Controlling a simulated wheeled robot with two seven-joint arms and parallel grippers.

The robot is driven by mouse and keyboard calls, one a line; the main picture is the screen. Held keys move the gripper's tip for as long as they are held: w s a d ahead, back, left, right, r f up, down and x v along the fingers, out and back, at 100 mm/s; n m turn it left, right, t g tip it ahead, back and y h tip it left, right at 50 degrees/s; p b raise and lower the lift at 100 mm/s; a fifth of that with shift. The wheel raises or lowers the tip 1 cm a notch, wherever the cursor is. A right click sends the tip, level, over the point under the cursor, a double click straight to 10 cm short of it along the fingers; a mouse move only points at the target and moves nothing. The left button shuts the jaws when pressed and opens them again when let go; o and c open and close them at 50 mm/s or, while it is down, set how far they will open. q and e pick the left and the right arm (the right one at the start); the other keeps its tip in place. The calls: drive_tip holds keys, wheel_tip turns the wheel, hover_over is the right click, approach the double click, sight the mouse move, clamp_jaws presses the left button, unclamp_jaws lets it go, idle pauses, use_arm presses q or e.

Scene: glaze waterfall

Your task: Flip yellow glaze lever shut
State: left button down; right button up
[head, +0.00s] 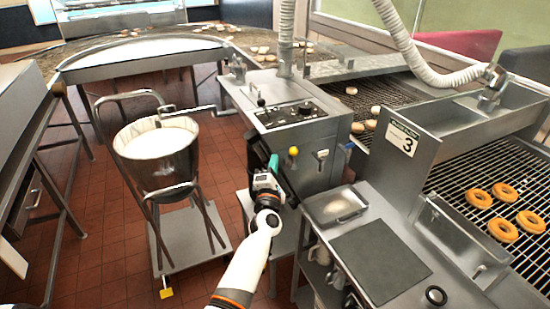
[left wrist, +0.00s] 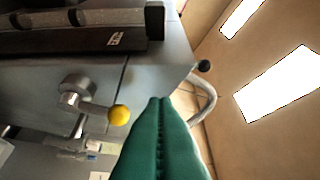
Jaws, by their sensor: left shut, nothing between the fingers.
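The yellow glaze lever's ball knob (head: 293,151) shows on the front of the grey metal machine. In the left wrist view, the yellow ball (left wrist: 120,115) ends a short metal arm that comes from a round metal valve (left wrist: 76,90). My left gripper (head: 273,163) is just left of the knob in the head view. Its green fingers (left wrist: 160,102) are pressed together and empty, beside the yellow ball in the wrist view. I cannot tell whether they touch it. My right gripper is not in view.
A glaze bucket (head: 158,155) on a wheeled frame stands left of my arm. A metal tray (head: 334,205) and a dark mat (head: 381,262) are to the right. A black-knobbed handle (left wrist: 204,66) lies beyond my fingertips. Doughnuts (head: 502,231) sit on a wire rack.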

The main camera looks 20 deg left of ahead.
use_arm(q)
drive_tip(key=s+d+p, duration=0.2)
drive_tip(key=s+d, duration=0.1)
drive_tip(key=s, duration=0.3)
drive_tip(key=shift+s+p, duration=0.3)
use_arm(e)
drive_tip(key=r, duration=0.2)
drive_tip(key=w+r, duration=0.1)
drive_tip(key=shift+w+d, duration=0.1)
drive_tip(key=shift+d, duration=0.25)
use_arm(q)
drive_tip(key=shift+s+a, duration=0.1)
drive_tip(key=shift+a, duration=0.05)
